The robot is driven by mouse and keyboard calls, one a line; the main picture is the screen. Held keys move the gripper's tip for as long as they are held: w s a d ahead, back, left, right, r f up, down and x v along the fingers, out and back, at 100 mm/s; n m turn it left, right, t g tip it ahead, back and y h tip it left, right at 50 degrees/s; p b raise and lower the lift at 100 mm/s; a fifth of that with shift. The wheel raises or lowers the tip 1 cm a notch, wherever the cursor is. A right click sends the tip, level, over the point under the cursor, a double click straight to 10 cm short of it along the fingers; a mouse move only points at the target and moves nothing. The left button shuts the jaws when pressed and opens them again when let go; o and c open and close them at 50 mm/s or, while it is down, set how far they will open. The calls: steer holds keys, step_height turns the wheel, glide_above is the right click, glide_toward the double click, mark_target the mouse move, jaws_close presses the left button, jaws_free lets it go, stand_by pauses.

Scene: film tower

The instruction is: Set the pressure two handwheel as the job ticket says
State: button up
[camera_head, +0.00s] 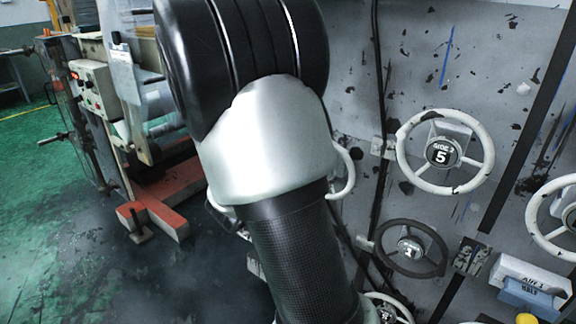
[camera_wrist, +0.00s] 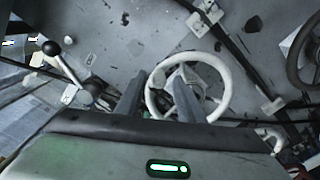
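In the wrist view, my gripper (camera_wrist: 160,82) is open, its two fingers apart. A white handwheel (camera_wrist: 223,74) lies beyond them. The fingers overlap its left side in the picture, one to each side of the left rim; I cannot tell whether they touch it. No label is readable on this wheel. In the head view, my arm hides the gripper. A white handwheel marked "SIDE 2" and "5" (camera_head: 483,172) is on the grey panel, with a dark handwheel (camera_head: 440,262) below it. I cannot tell which is pressure two. I make out no job ticket.
Another white handwheel (camera_head: 533,228) is cut by the right edge. Part of a white wheel (camera_head: 408,310) shows at the bottom. A white-and-blue block (camera_head: 530,275) reads "Air 1" and "HALT". In the wrist view, a black-knobbed lever (camera_wrist: 50,48) is at left and a dark wheel (camera_wrist: 292,62) at right.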

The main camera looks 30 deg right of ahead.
steer(key=p+v, duration=0.1)
steer(key=v, duration=1.5)
steer(key=shift+p, duration=0.4)
steer(key=shift+s+a, duration=0.1)
steer(key=shift+a, duration=0.05)
